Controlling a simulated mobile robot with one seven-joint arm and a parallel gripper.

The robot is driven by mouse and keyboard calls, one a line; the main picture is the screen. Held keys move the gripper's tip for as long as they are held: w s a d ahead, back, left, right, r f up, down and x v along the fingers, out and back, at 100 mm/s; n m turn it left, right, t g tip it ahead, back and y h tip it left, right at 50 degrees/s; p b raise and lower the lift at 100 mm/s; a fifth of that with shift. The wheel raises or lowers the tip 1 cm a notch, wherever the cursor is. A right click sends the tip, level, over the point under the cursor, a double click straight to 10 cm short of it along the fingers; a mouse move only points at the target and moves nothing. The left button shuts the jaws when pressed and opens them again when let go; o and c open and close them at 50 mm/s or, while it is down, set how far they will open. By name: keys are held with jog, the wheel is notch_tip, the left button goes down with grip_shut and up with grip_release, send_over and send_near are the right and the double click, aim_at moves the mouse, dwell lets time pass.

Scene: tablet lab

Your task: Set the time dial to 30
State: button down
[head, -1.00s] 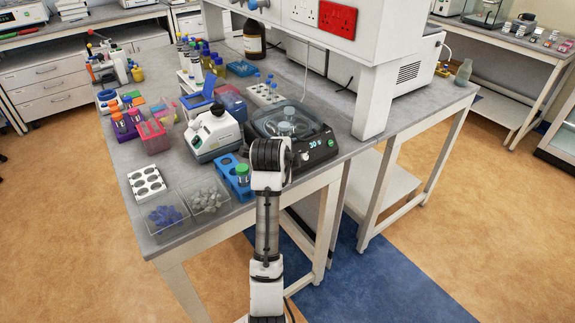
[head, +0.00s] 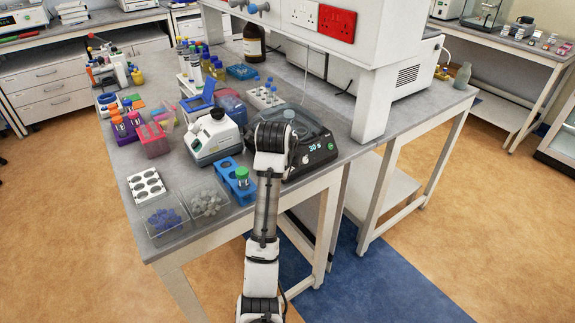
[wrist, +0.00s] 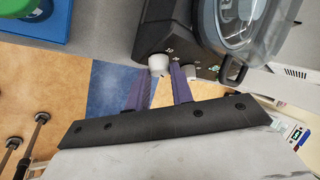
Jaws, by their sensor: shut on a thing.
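The tablet tester (head: 322,157) with a dark front and clear lid stands at the bench's front edge. Its display (head: 315,148) appears to read "30 s". In the wrist view, a pale round dial (wrist: 160,63) sits on the dark front panel (wrist: 180,38), with small marks such as 10 and 20 near it. My gripper (wrist: 160,72) has purple fingers on either side of this dial and is shut on it. A second pale knob (wrist: 192,72) shows just right of the right finger. In the head view, my arm hides the dial and my fingers.
A blue rack with a green-capped tube (head: 242,180) stands close left of my arm. A white instrument (head: 214,137) is behind it. Clear trays of blue (head: 165,219) and grey pieces (head: 207,200) lie at the front left. The shelf post (head: 374,100) rises to the right.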

jog(key=c, duration=1.2)
grip_release()
jog(key=v, duration=1.3)
jog(key=shift+s+r, duration=0.25)
jog(key=shift+r, duration=0.05)
